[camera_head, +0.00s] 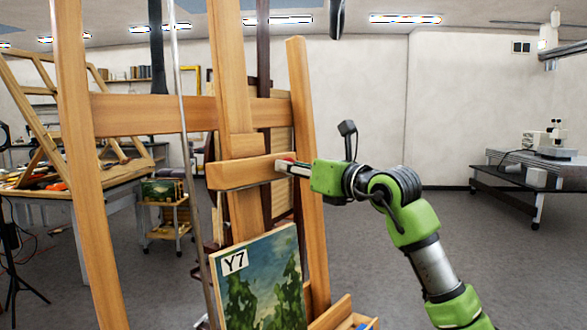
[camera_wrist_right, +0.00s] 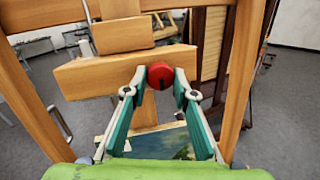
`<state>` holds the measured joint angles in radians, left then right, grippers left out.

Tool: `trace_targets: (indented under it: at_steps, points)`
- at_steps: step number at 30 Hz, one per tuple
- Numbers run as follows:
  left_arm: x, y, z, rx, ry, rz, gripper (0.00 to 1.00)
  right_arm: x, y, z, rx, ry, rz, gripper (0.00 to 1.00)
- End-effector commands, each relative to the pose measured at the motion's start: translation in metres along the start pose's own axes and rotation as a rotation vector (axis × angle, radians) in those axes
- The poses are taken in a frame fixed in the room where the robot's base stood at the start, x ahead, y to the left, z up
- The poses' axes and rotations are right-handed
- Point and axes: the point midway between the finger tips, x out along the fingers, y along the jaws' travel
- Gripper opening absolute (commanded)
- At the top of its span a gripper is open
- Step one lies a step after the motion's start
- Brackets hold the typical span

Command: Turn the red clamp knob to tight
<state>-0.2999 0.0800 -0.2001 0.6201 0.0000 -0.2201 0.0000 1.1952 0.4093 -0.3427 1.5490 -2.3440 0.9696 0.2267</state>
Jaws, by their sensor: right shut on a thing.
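The red clamp knob (camera_wrist_right: 160,75) is a round red knob with a dark mark on its face. It sits at the right part of the easel's wooden crosspiece (camera_wrist_right: 90,75). My right gripper (camera_wrist_right: 158,88) has its two fingertips on either side of the knob and is shut on it. In the head view my right gripper (camera_head: 288,166) reaches in from the right to the crosspiece (camera_head: 235,173), with only a little of the knob (camera_head: 287,159) showing there. My left gripper is not in view.
The easel's tall wooden posts (camera_head: 303,150) stand close beside my right gripper. A landscape painting (camera_head: 262,285) labelled Y7 leans below the crosspiece. A table with tools (camera_head: 50,193) is at the left. A dark bench (camera_head: 515,180) is far right, with open floor between.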

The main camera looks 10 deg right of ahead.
Motion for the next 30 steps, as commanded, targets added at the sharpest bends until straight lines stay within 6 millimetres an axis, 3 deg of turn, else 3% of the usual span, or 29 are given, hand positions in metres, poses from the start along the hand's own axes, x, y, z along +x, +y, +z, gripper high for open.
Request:
trace_targets:
  at_steps: [8, 30]
  points:
    - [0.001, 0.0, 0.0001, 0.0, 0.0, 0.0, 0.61, -0.0001, 0.0008, 0.002, 0.155, 0.02, -0.026, 0.04]
    - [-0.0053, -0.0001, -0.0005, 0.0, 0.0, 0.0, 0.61, -0.0003, 0.0019, 0.0083, 0.835, 0.113, -0.136, 0.04]
